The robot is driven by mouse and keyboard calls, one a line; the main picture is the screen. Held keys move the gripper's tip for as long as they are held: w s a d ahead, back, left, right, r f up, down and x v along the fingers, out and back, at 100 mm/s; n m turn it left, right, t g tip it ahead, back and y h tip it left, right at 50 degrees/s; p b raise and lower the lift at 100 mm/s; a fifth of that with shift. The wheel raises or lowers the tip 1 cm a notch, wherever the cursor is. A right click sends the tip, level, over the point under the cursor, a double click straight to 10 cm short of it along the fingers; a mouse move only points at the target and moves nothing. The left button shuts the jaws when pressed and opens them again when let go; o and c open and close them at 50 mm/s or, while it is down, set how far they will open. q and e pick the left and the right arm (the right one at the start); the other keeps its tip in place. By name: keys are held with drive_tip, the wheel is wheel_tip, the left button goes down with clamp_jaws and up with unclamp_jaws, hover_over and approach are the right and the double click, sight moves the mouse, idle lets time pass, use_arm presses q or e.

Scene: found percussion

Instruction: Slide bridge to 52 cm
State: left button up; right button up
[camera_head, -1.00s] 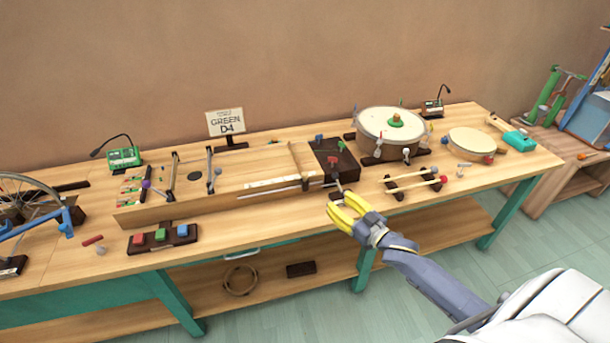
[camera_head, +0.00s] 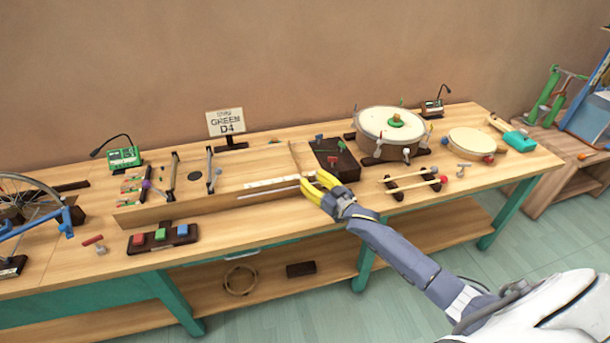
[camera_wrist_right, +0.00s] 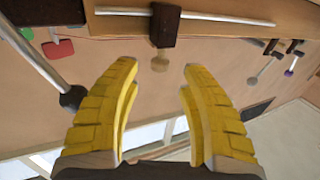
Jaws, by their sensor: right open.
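The long wooden string box (camera_head: 190,209) lies along the front of the bench, with a pale scale strip (camera_head: 270,183) and a thin metal rod (camera_head: 262,193) on its front side. A narrow wooden crossbar (camera_head: 302,157), which looks like the bridge, lies near its right end. In the right wrist view a dark block (camera_wrist_right: 165,25) sits on the rod (camera_wrist_right: 220,18), with a round tan knob (camera_wrist_right: 160,62) sticking out. My right gripper (camera_head: 314,184) is open at the box's front right. Its fingertips (camera_wrist_right: 160,70) stand either side of the knob, with gaps visible. Scale figures are unreadable.
A dark box with coloured knobs (camera_head: 338,162) stands right of the string box. Right of my gripper is a stand with pale bars (camera_head: 412,182); behind it is a drum (camera_head: 388,127). A three-button block (camera_head: 162,239) lies at front left. A sign reads GREEN D4 (camera_head: 226,122).

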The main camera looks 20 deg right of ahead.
sight(307, 176)
drive_tip(key=shift+x, duration=2.05)
clamp_jaws()
